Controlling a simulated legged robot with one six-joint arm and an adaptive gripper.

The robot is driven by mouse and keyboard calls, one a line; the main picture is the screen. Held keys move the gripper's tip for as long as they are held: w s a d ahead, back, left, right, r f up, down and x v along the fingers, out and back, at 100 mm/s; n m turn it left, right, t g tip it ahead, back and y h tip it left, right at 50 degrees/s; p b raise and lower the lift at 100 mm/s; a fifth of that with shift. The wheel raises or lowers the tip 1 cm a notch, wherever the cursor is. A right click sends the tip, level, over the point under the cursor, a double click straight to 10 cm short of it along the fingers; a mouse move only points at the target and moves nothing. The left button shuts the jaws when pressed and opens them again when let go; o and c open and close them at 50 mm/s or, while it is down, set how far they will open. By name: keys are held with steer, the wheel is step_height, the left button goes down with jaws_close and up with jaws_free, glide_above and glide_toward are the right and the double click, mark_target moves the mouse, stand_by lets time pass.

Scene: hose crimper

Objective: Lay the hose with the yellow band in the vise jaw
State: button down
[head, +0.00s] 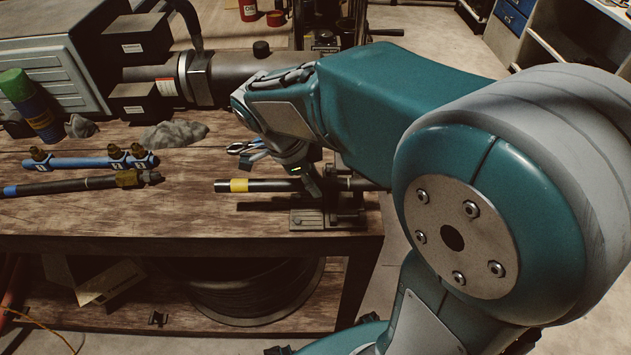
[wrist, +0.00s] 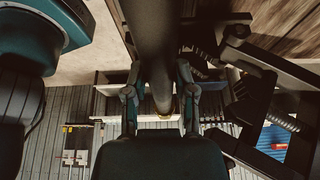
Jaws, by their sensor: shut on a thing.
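The black hose with the yellow band (head: 238,185) is level and runs left to right near the table's right front edge. My gripper (head: 308,184) is shut on it, to the right of the band. In the wrist view the dark hose (wrist: 150,35) runs between the two fingers of my gripper (wrist: 160,92). The vise (head: 322,216) stands at the table's right front, just below and in front of the hose. A dark vise part (wrist: 255,95) shows right of the fingers. Whether the hose touches the jaw I cannot tell; a shadow lies under its left part.
A second black hose with a blue band (head: 70,185) and a blue manifold (head: 88,162) lie at the left. Pliers (head: 245,148), grey rags (head: 175,133) and a large crimper cylinder (head: 235,76) are behind. The front middle of the table (head: 170,215) is clear.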

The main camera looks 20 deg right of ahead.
mark_target(314, 181)
steer(key=shift+w+f, duration=0.35)
steer(key=shift+w, duration=0.15)
steer(key=shift+w+d+f, duration=0.5)
steer(key=shift+w, duration=0.1)
steer(key=shift+w+d+f, duration=0.2)
steer(key=shift+w+f, duration=0.35)
steer(key=shift+w, duration=0.05)
steer(key=shift+a+f, duration=0.15)
steer(key=shift+f, duration=0.4)
steer(key=shift+f, duration=0.1)
steer(key=shift+c, duration=1.8)
jaws_free()
